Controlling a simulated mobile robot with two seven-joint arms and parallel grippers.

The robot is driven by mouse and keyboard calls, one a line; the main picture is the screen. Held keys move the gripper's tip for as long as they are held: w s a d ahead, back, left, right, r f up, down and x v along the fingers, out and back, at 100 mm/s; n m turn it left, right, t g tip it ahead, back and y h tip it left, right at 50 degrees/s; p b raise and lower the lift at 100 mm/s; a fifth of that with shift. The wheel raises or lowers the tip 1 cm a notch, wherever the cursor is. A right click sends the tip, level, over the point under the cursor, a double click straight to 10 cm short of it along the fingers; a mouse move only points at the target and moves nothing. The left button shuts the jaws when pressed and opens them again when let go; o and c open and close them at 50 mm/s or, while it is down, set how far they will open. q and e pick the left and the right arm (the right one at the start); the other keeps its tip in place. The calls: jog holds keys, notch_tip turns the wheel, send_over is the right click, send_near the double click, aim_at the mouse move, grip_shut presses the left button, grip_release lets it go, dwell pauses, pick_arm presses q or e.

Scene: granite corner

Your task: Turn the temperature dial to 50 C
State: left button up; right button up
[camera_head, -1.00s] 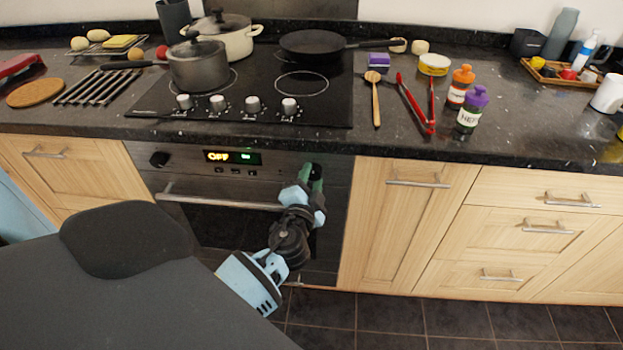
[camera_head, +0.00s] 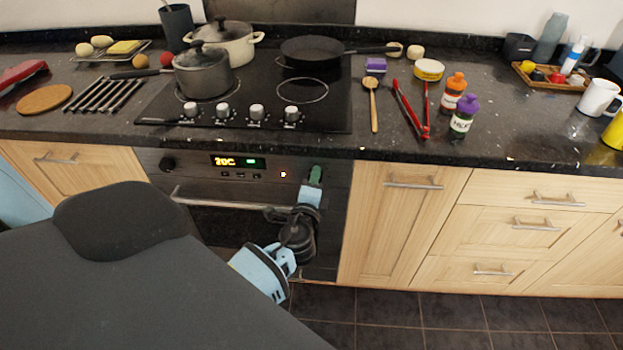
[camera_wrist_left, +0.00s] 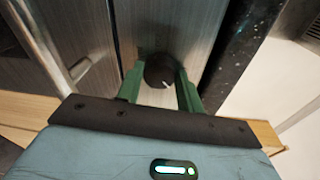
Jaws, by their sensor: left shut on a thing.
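The oven panel's display (camera_head: 237,161) reads 20C in amber beside a green readout. The temperature dial (camera_wrist_left: 158,69) is a round black knob with a white pointer mark, seen in the left wrist view. My left gripper (camera_wrist_left: 161,84) is shut on this dial, one green finger on each side. In the head view my left gripper (camera_head: 315,174) is at the right end of the oven panel and hides the dial there. My right gripper is not in view.
Another black knob (camera_head: 167,164) is at the panel's left end. The oven handle (camera_head: 225,202) runs below the panel, close to my left gripper. The dark worktop edge (camera_head: 400,153) overhangs above. Hob knobs (camera_head: 256,113) and pots stand on top.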

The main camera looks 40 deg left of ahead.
pick_arm(q)
jog(key=m+p, duration=0.1)
jog(key=m, duration=0.2)
jog(key=shift+r, duration=0.1)
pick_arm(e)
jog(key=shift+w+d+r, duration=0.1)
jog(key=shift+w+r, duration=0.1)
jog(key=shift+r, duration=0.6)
pick_arm(q)
jog(key=shift+g, duration=0.3)
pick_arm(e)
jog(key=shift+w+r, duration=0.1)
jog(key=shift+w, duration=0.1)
pick_arm(q)
jog(key=o, duration=1)
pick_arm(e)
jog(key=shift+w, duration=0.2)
pick_arm(q)
jog(key=shift+d, duration=0.1)
jog(key=v, duration=0.7)
jog(key=shift+s+d, duration=0.2)
jog(key=shift+s, duration=0.1)
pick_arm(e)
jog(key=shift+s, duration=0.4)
